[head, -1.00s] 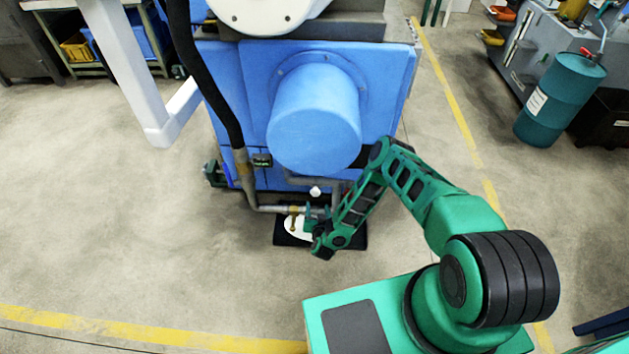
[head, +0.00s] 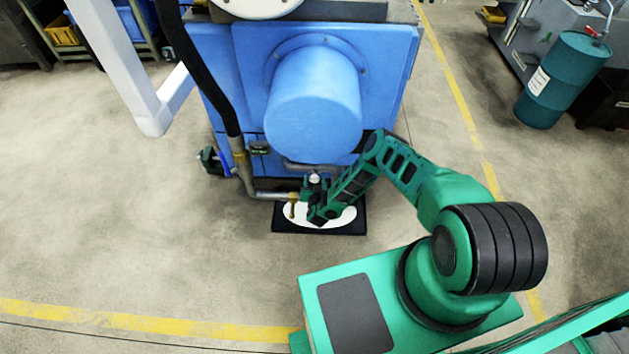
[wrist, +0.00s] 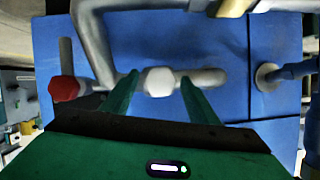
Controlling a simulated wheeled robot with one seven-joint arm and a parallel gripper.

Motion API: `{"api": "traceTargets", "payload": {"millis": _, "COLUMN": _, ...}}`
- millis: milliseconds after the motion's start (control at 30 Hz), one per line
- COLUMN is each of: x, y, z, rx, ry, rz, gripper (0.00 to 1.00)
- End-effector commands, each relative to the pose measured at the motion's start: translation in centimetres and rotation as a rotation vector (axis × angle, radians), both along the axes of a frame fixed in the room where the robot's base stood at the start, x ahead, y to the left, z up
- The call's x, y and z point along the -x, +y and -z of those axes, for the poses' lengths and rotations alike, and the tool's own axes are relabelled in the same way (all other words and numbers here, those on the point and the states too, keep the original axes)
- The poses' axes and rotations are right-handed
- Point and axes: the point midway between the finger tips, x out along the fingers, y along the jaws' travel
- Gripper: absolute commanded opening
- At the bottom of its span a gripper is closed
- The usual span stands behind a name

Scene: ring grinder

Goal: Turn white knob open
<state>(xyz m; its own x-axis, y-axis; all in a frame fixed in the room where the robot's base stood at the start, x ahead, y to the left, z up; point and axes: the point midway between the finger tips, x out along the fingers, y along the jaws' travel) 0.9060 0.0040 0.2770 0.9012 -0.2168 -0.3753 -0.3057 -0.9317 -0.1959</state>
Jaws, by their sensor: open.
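The white knob (wrist: 160,81) sits on a grey pipe in the wrist view, in front of the blue machine. My gripper (wrist: 156,85) is open, with one green finger on each side of the knob and a visible gap to it on both sides. Whether the knob lies fully between the fingertips in depth, I cannot tell. In the head view the knob (head: 315,179) is a small pale spot just beyond my gripper (head: 312,190), low on the machine's front.
A red knob (wrist: 64,89) is left of my gripper in the wrist view. Grey piping (head: 268,194) and a brass valve (head: 293,206) are close by. A black tray (head: 345,227) with white liquid lies below. The blue motor housing (head: 313,105) overhangs. Floor to the left is clear.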

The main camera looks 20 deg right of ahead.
Motion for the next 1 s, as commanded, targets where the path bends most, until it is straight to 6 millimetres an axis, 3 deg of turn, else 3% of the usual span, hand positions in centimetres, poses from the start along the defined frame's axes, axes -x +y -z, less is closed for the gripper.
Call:
{"api": "traceTargets", "payload": {"millis": 200, "x": -1.18, "y": -0.31, "z": 0.57, "rx": 0.001, "ry": 0.001, "rz": -0.001, "gripper": 0.54}}
{"api": "traceTargets", "payload": {"millis": 500, "x": -1.35, "y": -0.32, "z": 0.60, "rx": 0.000, "ry": 0.001, "rz": -0.001, "gripper": 0.54}}
{"api": "traceTargets", "payload": {"millis": 700, "x": -1.33, "y": -0.32, "z": 0.60, "rx": 0.001, "ry": 0.001, "rz": -0.001, "gripper": 0.13}}
{"api": "traceTargets", "payload": {"millis": 1000, "x": -1.29, "y": -0.31, "z": 0.60, "rx": -0.021, "ry": -0.008, "rz": -0.002, "gripper": 0.13}}
